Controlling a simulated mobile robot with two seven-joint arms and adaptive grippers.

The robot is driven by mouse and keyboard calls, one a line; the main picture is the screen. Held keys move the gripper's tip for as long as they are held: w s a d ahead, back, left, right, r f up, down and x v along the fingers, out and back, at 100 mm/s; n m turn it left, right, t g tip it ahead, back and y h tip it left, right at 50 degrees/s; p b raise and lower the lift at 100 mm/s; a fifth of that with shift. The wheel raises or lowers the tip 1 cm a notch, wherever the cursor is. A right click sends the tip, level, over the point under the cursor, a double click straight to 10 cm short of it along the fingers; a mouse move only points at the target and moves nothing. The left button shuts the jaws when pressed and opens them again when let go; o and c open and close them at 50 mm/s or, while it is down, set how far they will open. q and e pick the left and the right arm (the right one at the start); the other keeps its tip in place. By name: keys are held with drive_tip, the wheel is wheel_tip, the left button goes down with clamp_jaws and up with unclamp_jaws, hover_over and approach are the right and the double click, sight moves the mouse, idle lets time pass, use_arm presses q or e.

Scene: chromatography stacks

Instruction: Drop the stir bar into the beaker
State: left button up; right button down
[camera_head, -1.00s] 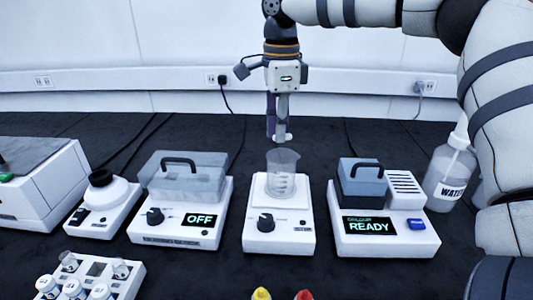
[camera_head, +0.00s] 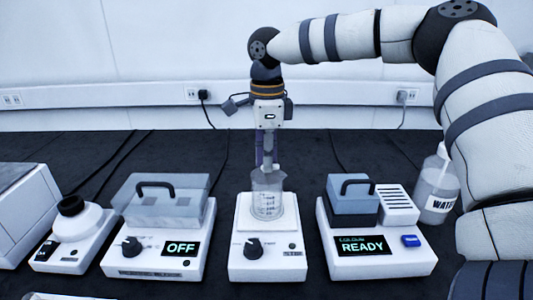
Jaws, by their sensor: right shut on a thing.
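The clear glass beaker (camera_head: 267,205) with graduation marks stands upright on the white hotplate stirrer (camera_head: 243,270) in the middle. My right gripper (camera_head: 268,166) points straight down with its fingertips at the beaker's mouth. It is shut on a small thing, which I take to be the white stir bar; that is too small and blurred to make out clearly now. I cannot tell whether the tips are just above, inside or behind the rim. My left gripper is out of view.
Left of the stirrer is a lidded device reading OFF (camera_head: 182,248), then a small white mixer (camera_head: 85,245). On the right stand a device reading READY (camera_head: 362,246) and a water bottle (camera_head: 437,190). My right arm spans the upper right.

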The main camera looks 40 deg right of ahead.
drive_tip(key=c, duration=1.6)
unclamp_jaws()
drive_tip(key=shift+o, duration=0.2)
wheel_tip(320, 180, up, 12)
